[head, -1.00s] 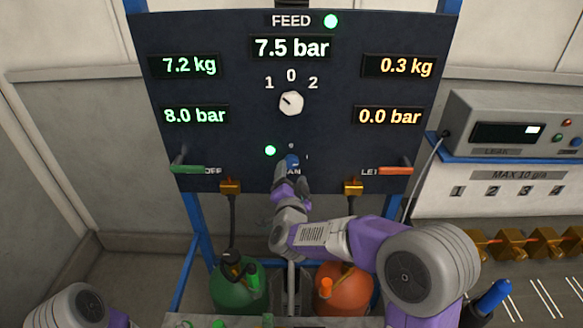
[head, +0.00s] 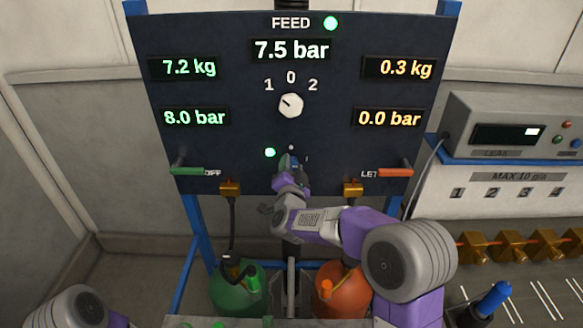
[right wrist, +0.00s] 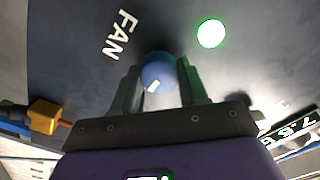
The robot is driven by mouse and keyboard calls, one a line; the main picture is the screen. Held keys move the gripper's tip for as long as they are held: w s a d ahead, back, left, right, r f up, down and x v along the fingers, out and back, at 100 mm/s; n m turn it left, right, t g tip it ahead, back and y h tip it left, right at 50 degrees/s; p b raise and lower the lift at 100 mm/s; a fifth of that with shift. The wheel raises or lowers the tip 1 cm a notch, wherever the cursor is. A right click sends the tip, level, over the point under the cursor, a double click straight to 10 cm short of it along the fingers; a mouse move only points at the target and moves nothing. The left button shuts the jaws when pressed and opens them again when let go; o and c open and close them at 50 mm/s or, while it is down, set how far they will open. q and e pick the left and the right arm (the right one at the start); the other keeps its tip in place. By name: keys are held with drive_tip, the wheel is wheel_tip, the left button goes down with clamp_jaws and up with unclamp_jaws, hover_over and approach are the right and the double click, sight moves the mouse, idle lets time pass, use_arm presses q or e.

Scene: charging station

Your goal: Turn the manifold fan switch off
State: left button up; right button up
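The manifold fan switch is a round blue knob (right wrist: 158,72) with a white mark, low in the middle of the dark panel (head: 230,80). In the right wrist view it sits between the two fingers of my right gripper (right wrist: 160,82), which flank it closely and appear to touch both sides. In the head view my right gripper (head: 291,165) reaches the panel and covers much of the switch and its label. The FAN label (right wrist: 119,35) shows tilted in the right wrist view. A green lamp (right wrist: 210,33) beside the switch is lit. My left gripper is out of view.
A white selector knob (head: 290,105) is above the switch. A green handle (head: 188,171) and an orange handle (head: 394,172) stick out at either side. Green (head: 240,290) and orange (head: 342,290) cylinders stand below. A leak tester (head: 510,125) is at right.

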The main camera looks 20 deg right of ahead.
drive_tip(key=shift+c, duration=1)
drive_tip(key=shift+n, duration=0.3)
drive_tip(key=n+p, duration=0.1)
drive_tip(key=n, duration=0.2)
drive_tip(key=shift+r+n+p, duration=0.15)
drive_tip(key=shift+n+p, duration=0.25)
drive_tip(key=n+p, duration=0.2)
drive_tip(key=n, duration=0.2)
drive_tip(key=shift+a+n, duration=0.1)
drive_tip(key=shift+n, duration=0.2)
drive_tip(key=shift+n+p, duration=2.25)
drive_tip(key=shift+n, duration=2.15)
drive_tip(key=o, duration=1.1)
drive_tip(key=shift+c, duration=0.2)
